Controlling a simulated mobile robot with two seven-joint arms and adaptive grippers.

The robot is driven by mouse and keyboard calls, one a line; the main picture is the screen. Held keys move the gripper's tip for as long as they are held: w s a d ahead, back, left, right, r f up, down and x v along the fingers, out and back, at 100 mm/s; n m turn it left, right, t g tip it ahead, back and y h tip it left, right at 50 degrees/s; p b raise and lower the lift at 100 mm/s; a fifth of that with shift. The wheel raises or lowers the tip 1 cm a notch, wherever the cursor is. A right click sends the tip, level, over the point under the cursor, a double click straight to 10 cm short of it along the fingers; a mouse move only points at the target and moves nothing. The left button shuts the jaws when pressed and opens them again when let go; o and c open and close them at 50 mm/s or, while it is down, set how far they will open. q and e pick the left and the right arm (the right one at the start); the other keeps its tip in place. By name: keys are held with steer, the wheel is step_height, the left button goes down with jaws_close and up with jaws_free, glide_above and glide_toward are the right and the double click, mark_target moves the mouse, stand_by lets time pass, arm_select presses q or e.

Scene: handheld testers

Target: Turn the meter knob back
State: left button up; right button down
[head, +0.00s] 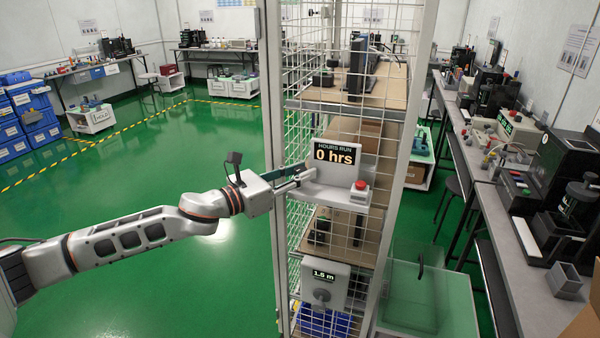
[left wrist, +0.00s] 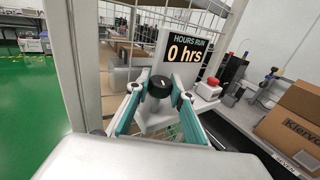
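The hours meter is a pale grey unit with a dark display (head: 337,154) reading "HOURS RUN 0 hrs"; the same display (left wrist: 187,51) shows in the left wrist view. It is mounted on the wire cage. Its black round knob (left wrist: 159,88) has a light mark on top. My left gripper (head: 300,177) reaches in from the left at the meter. In the left wrist view its two teal-sided fingers (left wrist: 158,84) stand on either side of the knob, very close to it; contact is unclear. The head view hides the knob. My right gripper is not in view.
A red button (head: 361,185) sits on a grey box right of the display. Below is another meter (head: 324,274) reading "1.5 m", with a grey knob (head: 322,295). The cage post (head: 273,120) stands close to my left gripper. Open green floor lies left.

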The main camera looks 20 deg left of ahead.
arm_select(q)
steer(key=n+t+y+p, duration=0.1)
steer(key=p, duration=0.1)
steer(key=n+y+p, duration=0.1)
steer(key=y+p, duration=0.1)
steer(key=shift+s+d+r+n+t, duration=0.1)
steer(key=shift+d+r+n+t, duration=0.1)
steer(key=shift+n+t, duration=0.15)
steer(key=shift+n+t+y+p, duration=0.25)
steer(key=shift+y+p, duration=0.25)
steer(key=shift+y, duration=0.3)
steer(key=shift+n+y+p, duration=0.3)
steer(key=shift+p, duration=0.05)
steer(key=shift+a+f+n+t+y+p, duration=0.15)
steer(key=shift+n+t+y+p, duration=0.2)
steer(key=shift+y, duration=0.35)
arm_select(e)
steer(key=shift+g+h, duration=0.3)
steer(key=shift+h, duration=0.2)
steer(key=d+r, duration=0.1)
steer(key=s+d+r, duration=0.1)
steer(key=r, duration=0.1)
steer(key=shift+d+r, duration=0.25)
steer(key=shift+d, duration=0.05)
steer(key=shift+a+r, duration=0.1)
